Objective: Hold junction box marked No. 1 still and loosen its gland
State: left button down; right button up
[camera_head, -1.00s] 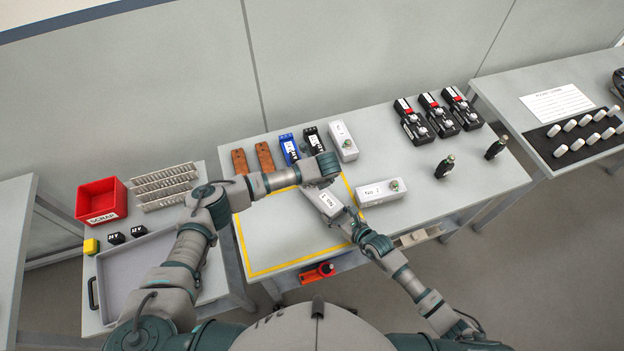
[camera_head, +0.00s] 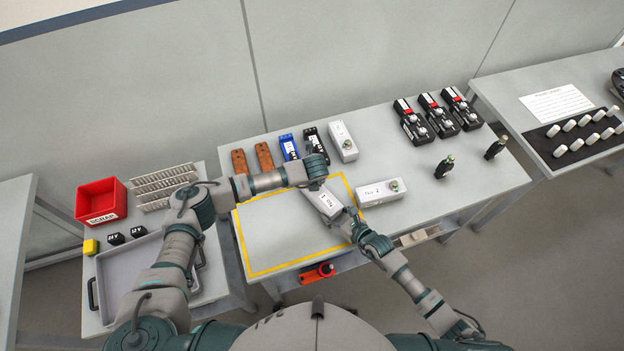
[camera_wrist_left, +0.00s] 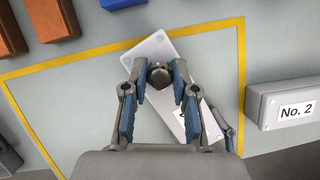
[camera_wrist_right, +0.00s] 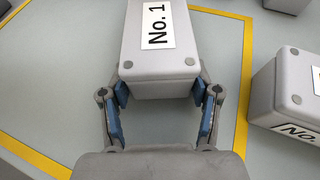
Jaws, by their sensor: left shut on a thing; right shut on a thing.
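The junction box marked No. 1 (camera_head: 323,202) is a pale grey box with a white label, lying askew inside the yellow outline. The right wrist view shows its label and near end (camera_wrist_right: 165,75). My right gripper (camera_wrist_right: 163,92) has a finger on each side of that near end and is shut on the box. In the head view the left gripper (camera_head: 316,170) hides the gland.
The No. 2 box (camera_head: 380,192) lies close to the right of the yellow outline (camera_head: 270,268). Blue, black and brown parts and another pale box (camera_head: 343,142) stand behind. The left part of the outlined area is clear.

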pick_arm(q)
jog(key=n, duration=0.2)
jog(key=n+y, duration=0.1)
jog(key=n, duration=0.1)
jog(key=shift+g+y, duration=0.3)
jog(key=n+y, duration=0.1)
jog(key=n, duration=0.2)
jog(key=n+g, duration=0.1)
jog(key=n, duration=0.2)
jog(key=shift+y, duration=0.4)
jog(key=c, duration=1)
grip_release()
jog(key=shift+a, duration=0.1)
